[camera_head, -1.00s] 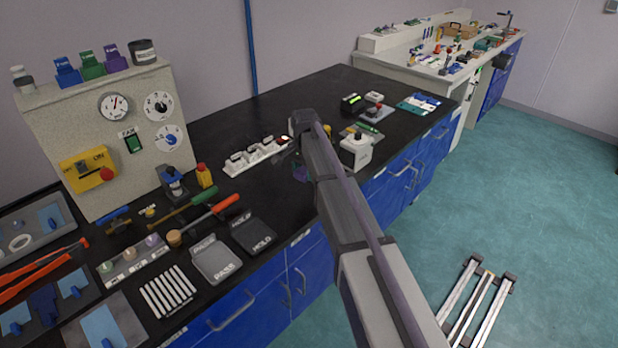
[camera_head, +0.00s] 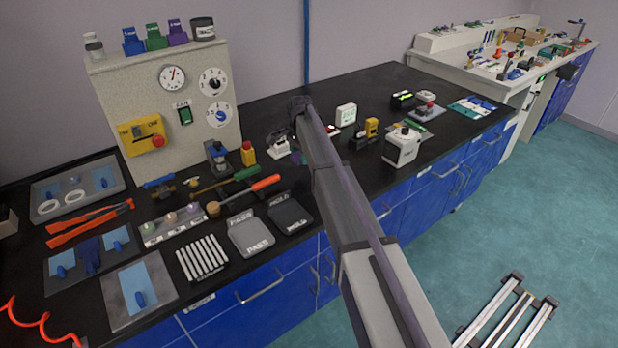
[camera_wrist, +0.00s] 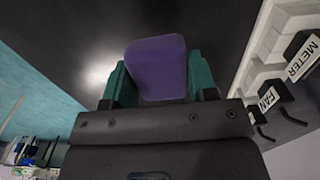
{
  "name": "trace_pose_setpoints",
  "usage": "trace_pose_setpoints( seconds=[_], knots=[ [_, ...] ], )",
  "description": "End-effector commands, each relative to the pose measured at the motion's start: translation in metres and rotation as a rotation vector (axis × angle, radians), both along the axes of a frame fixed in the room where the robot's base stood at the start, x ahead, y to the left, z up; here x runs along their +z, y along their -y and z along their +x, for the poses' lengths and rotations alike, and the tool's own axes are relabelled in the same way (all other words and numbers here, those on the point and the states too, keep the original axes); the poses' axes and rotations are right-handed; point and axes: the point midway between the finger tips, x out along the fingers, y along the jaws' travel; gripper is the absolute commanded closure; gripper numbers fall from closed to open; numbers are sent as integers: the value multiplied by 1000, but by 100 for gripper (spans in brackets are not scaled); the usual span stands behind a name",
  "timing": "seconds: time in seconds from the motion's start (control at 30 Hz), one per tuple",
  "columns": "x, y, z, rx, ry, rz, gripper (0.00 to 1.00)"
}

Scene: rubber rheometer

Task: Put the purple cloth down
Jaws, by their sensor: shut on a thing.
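In the wrist view, the purple cloth (camera_wrist: 157,66) is a rounded, block-like bundle between the teal fingers of my gripper (camera_wrist: 158,84). The fingers press on its left and right sides, and my gripper is shut on it. The dark bench top (camera_wrist: 215,30) fills the view behind it; the gap between cloth and bench cannot be judged. In the head view, my arm hides most of my gripper and the cloth.
A white rack with FAN and METER labels (camera_wrist: 268,72) stands close on the right in the wrist view. A white box-shaped device (camera_head: 402,147) stands right of my arm. PASS (camera_head: 250,236) and HOLD (camera_head: 290,213) trays lie near the front edge.

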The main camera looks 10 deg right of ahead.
Motion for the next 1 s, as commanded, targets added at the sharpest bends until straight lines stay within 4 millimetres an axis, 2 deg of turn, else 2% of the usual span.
trace_pose_setpoints(
  seconds=[0.03, 0.2, 0.4, 0.6, 0.77, 0.8, 1.0],
  knots=[
    [-20, 0, 0, 0, 0, 0, 67],
    [-21, 0, 0, 0, 0, 0, 67],
    [-58, 0, 0, 1, 0, 0, 67],
    [-53, 0, 0, 1, 0, 0, 66],
    [-58, 0, 0, 1, 0, 0, 67],
    [-57, 0, 0, 1, 0, 0, 46],
    [-56, 0, 0, 1, 0, 0, 27]
  ],
)
